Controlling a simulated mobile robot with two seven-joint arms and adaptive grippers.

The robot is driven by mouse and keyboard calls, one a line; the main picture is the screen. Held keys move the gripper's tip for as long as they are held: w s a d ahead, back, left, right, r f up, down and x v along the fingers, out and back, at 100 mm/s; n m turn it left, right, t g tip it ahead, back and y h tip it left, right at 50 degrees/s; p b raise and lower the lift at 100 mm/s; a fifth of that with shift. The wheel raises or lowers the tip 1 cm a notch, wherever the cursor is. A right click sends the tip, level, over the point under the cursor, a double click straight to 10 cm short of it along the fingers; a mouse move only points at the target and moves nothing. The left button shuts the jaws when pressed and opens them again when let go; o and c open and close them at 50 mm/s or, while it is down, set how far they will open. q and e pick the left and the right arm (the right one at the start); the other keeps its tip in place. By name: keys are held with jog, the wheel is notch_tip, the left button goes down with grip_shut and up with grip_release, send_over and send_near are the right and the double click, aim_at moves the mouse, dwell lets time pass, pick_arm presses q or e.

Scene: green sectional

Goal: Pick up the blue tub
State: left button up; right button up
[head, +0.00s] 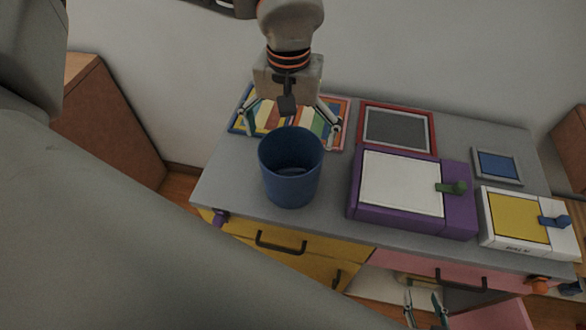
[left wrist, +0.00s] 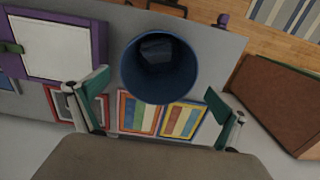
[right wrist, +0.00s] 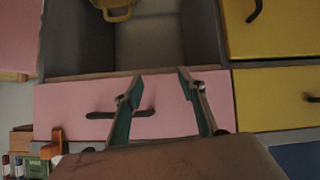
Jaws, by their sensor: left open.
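The blue tub (head: 290,185) stands upright on the left part of the grey tabletop (head: 225,180). My left gripper (head: 294,127) is open, with its fingers spread wide at the far side of the tub's rim in the head view. In the left wrist view the tub (left wrist: 158,94) lies ahead, between the lines of the two fingers, and a dark patch shows inside it. I see no contact with the tub. My right gripper (head: 425,299) is open and empty, low in front of the cabinet; the right wrist view shows its fingers (right wrist: 158,84) apart before a pink drawer.
A purple box with a white panel (head: 402,183) sits right of the tub. A white and yellow box (head: 518,217) stands further right. Colourful striped frames (head: 256,112) lie behind the tub, beside a red-framed panel (head: 397,130). A yellow drawer (head: 300,255) is below.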

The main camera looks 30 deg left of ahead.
pick_arm(q)
notch_tip(320, 180, down, 7)
jog(key=shift+r, duration=0.2)
jog(key=c, duration=1.2)
